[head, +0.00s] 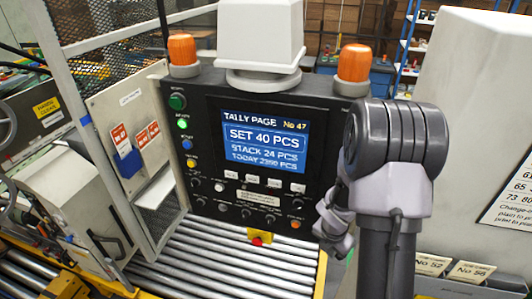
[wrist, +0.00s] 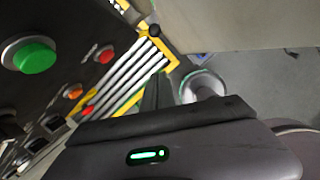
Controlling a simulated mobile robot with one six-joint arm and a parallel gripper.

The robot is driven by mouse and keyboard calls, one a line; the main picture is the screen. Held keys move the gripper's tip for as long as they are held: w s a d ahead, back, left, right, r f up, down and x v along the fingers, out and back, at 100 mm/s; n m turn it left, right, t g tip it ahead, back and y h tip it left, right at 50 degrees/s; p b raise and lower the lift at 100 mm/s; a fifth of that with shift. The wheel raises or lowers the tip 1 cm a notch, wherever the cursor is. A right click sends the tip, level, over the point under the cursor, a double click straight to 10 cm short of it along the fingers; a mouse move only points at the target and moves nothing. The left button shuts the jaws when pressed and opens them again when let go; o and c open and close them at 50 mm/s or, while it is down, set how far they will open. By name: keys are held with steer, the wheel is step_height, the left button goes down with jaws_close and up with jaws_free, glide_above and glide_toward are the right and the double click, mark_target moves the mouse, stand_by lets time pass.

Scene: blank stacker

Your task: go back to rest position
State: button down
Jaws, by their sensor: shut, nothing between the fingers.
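My gripper (wrist: 155,94) shows in the wrist view as dark narrow fingers close together, with nothing between them. In the head view my grey arm is folded at the right, in front of the panel's right edge. Its wrist end hangs beside the panel's lower right, and the fingers cannot be made out there. The control panel (head: 205,105) has a lit screen (head: 262,142) reading "TALLY PAGE No 47", "SET 40 PCS" and "STACK 24 PCS". In the wrist view a green button (wrist: 36,56) is at the upper left, apart from the fingers.
Two orange beacons (head: 183,50) (head: 354,63) flank a white housing (head: 260,35) on top. A roller conveyor (head: 225,262) runs below the panel. A mesh guard (head: 105,55) stands left. A pale cabinet (head: 465,90) is close to my arm at right.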

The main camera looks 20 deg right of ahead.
steer(key=s+a+r+m+t+b, duration=0.25)
steer(key=a+m+b, duration=0.75)
steer(key=m+b, duration=0.5)
steer(key=s+a+f+m+t+y+b, duration=0.1)
steer(key=s+a+m+y+b, duration=0.3)
steer(key=s+a+m+b, duration=0.7)
steer(key=a+m+t+b, duration=0.1)
steer(key=a, duration=0.2)
steer(key=shift+s+a+m, duration=0.25)
steer(key=shift+a+m, duration=0.05)
steer(key=shift+a, duration=0.1)
steer(key=shift+f, duration=0.1)
